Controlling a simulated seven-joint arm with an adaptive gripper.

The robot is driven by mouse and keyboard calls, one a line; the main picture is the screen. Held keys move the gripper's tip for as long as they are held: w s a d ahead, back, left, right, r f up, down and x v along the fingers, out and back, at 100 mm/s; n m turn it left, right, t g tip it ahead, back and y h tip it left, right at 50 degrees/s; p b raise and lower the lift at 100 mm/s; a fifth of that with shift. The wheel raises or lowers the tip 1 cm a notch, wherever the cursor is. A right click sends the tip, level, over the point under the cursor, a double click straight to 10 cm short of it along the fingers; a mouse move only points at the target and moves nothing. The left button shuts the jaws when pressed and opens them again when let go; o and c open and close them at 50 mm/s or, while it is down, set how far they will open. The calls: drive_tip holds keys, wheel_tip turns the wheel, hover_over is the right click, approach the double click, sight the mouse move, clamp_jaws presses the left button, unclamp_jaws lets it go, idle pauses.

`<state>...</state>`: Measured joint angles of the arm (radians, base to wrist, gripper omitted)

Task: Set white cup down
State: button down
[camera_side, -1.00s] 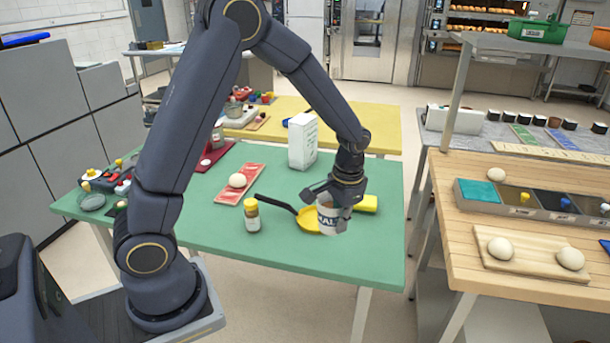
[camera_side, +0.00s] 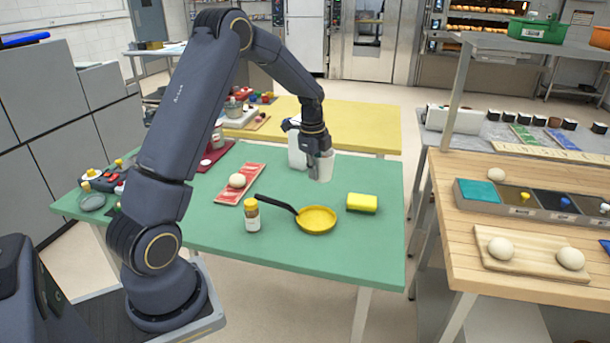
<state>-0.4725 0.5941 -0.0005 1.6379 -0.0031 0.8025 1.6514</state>
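The white cup (camera_side: 325,170) is upright at the tip of my gripper (camera_side: 319,155), near the far edge of the green table (camera_side: 360,250). My gripper points down and its fingers appear shut on the cup's upper part, partly hiding it. The cup's bottom is at or just above the tabletop; I cannot tell whether it touches.
A white carton (camera_side: 297,150) stands close to the left of the cup, partly behind my gripper.

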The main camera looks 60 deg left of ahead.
drive_tip(key=s+a+f+n, duration=0.1)
drive_tip(key=s+a+n, duration=0.1)
drive_tip(key=a, duration=0.3)
drive_tip(key=w+a+f, duration=0.2)
drive_tip(key=w+f, duration=0.1)
drive_tip(key=w+a+f, duration=0.2)
drive_tip(key=w+f, duration=0.1)
drive_tip(key=w, duration=0.1)
drive_tip(key=w+a+f, duration=0.2)
drive_tip(key=w+f, duration=0.1)
drive_tip(key=w, duration=0.1)
drive_tip(key=shift+a+f, duration=0.15)
drive_tip(key=shift+a, duration=0.1)
drive_tip(key=shift+w+a+f, duration=0.1)
drive_tip(key=shift+w+f, duration=0.25)
drive_tip(key=shift+f, duration=1.5)
drive_tip(key=shift+f, duration=0.1)
drive_tip(key=c, duration=1.3)
unclamp_jaws()
